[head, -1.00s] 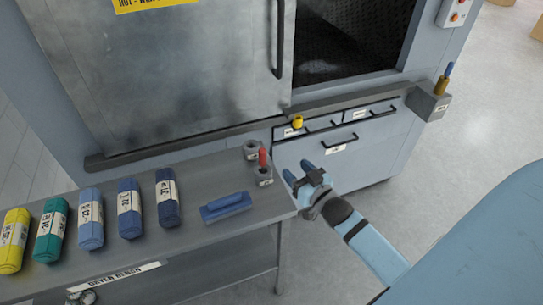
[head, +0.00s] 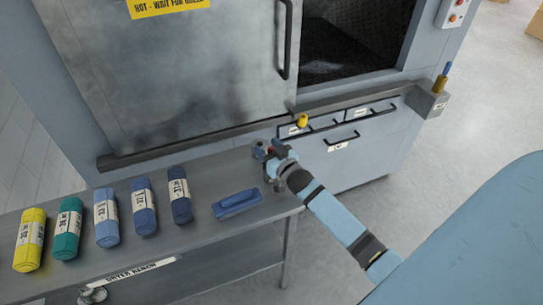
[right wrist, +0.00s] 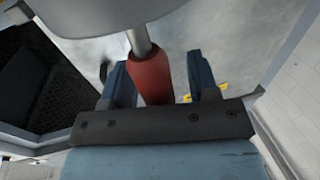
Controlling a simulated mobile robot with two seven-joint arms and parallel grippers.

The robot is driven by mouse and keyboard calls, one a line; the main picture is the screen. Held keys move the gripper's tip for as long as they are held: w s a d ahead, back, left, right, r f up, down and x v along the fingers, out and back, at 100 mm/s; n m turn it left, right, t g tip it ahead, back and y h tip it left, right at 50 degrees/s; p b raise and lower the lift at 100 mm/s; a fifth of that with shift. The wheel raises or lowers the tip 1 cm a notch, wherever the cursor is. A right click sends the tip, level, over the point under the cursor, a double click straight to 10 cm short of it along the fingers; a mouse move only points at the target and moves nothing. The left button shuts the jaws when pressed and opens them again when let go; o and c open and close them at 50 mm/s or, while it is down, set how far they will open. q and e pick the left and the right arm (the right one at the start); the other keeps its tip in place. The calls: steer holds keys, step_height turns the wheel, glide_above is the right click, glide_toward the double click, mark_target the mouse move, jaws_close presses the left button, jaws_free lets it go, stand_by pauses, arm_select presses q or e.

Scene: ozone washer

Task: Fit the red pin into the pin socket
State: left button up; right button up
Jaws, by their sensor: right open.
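The red pin (head: 274,145) stands in a grey holder at the bench's right end, mostly hidden by my right gripper (head: 272,152). In the right wrist view the red pin (right wrist: 150,76), with a grey metal shaft, lies between the two dark blue fingers (right wrist: 160,82). The fingers are open, with gaps beside the pin; the pin sits closer to the left finger. I cannot tell for sure which fitting is the pin socket. My left gripper is out of view.
Several rolled cloths, yellow to dark blue (head: 107,218), lie along the bench (head: 200,252). A blue block-like tool (head: 237,204) lies near the gripper. A yellow knob (head: 302,120) sits above drawers with black handles (head: 342,138). The washer door (head: 205,75) stands behind.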

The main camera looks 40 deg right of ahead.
steer(key=shift+s, duration=0.1)
jaws_close()
steer(key=shift+r, duration=0.15)
step_height(320, 180, up, 29)
steer(key=p, duration=0.4)
stand_by(1.2)
